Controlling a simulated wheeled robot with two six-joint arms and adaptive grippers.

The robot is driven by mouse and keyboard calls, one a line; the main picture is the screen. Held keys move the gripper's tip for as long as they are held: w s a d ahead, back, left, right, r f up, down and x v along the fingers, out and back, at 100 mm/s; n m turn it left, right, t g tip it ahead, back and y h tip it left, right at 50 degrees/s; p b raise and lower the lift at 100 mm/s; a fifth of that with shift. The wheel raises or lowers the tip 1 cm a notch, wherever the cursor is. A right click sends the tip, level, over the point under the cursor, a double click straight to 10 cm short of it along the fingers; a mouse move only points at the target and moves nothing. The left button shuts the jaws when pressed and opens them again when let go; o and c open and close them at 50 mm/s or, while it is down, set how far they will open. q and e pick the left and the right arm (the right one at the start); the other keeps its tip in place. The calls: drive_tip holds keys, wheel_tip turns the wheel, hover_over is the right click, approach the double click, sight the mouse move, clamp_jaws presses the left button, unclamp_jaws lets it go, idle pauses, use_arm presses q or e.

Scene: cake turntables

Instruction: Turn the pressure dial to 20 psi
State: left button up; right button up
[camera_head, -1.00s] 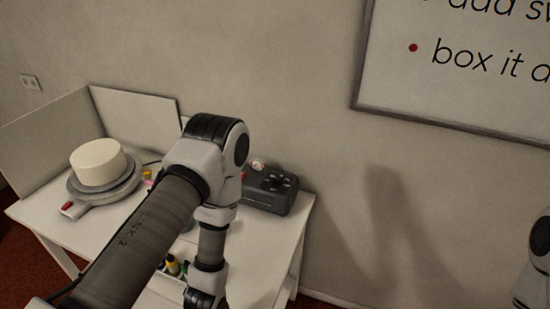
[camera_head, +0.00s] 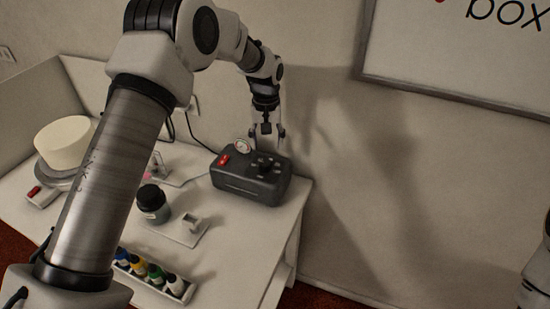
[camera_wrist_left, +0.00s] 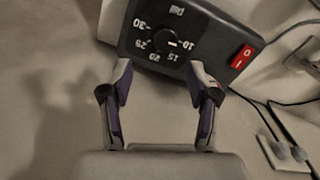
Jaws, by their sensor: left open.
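The dark grey compressor box (camera_head: 245,187) stands at the back right of the white table. Its black pressure dial (camera_head: 264,162) is on top, beside a round gauge (camera_head: 243,146). In the wrist view the dial (camera_wrist_left: 165,38) shows upside-down numbers from 10 to 30 around it, and its white mark lies on the side toward 10. My left gripper (camera_head: 267,134) is open and points down above the box. My right gripper is not in view.
A red switch (camera_head: 223,160) is on the box, with cables behind it. A dark jar (camera_head: 152,203), a white holder (camera_head: 190,228) and several bottles (camera_head: 155,272) stand in front. A cake (camera_head: 65,143) is at the left. The wall (camera_head: 345,190) is close behind.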

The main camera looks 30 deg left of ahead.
sight(266, 161)
use_arm(q)
drive_tip(key=shift+w+a, duration=0.1)
drive_tip(key=shift+s+a+f+p, duration=0.1)
drive_tip(key=shift+s+f+p, duration=0.6)
drive_tip(key=shift+s+f, duration=0.35)
drive_tip(key=f, duration=0.2)
drive_tip(key=w+f, duration=0.1)
drive_tip(key=f, duration=0.1)
drive_tip(key=shift+f+p, duration=0.1)
drive_tip(key=shift+p, duration=0.25)
drive_tip(key=shift+w+f, duration=0.15)
drive_tip(key=shift+f, duration=0.1)
drive_tip(key=shift+s+r, duration=0.2)
drive_tip(key=shift+s, duration=0.05)
drive_tip(key=shift+c, duration=0.3)
drive_tip(key=shift+s, duration=0.15)
drive_tip(key=c, duration=0.6)
clamp_jaws()
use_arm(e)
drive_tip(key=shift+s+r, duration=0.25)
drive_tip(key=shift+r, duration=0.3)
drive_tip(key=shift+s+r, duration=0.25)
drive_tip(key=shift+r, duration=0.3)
